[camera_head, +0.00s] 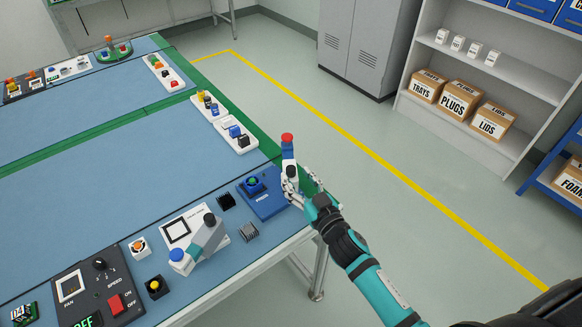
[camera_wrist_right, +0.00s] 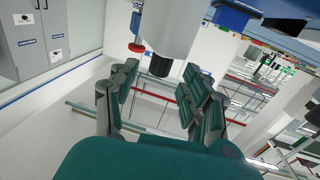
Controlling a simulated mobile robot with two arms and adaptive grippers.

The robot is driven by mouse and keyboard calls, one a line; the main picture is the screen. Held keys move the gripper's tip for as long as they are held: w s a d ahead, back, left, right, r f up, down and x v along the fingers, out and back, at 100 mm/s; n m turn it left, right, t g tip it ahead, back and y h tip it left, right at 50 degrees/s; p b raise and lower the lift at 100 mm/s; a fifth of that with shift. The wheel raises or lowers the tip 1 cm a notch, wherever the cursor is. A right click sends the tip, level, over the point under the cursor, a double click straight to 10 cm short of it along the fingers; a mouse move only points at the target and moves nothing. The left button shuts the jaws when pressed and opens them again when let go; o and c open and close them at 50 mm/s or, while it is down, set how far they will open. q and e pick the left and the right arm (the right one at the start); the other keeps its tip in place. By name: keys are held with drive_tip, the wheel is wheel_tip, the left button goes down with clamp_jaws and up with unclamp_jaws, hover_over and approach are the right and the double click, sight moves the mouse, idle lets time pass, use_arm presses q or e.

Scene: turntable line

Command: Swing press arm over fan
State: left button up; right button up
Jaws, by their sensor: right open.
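The press arm (camera_head: 289,151) is a white and blue arm with a red knob at its far end. It stands out past the right side of the blue press base (camera_head: 269,209), beyond the table edge. A blue part with a green centre (camera_head: 254,184), which looks like the fan, sits on that base, with no arm above it. My right gripper (camera_head: 292,183) is at the near end of the press arm. In the right wrist view the gripper (camera_wrist_right: 160,100) is open, and the white arm body (camera_wrist_right: 170,25) is just ahead of its fingers; contact is unclear. My left gripper is out of view.
A lever fixture (camera_head: 205,243), a dark control panel (camera_head: 97,290), and black and grey finned blocks (camera_head: 249,232) stand near the press. White trays (camera_head: 232,128) line the table's far edge. Floor (camera_head: 400,230) right of the table is clear; shelves stand beyond.

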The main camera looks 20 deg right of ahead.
sight(293, 174)
drive_tip(key=shift+w+a, duration=0.2)
drive_tip(key=shift+w, duration=0.8)
drive_tip(key=shift+w+a, duration=0.2)
drive_tip(key=shift+w, duration=0.75)
clamp_jaws()
drive_tip(key=shift+f, duration=0.1)
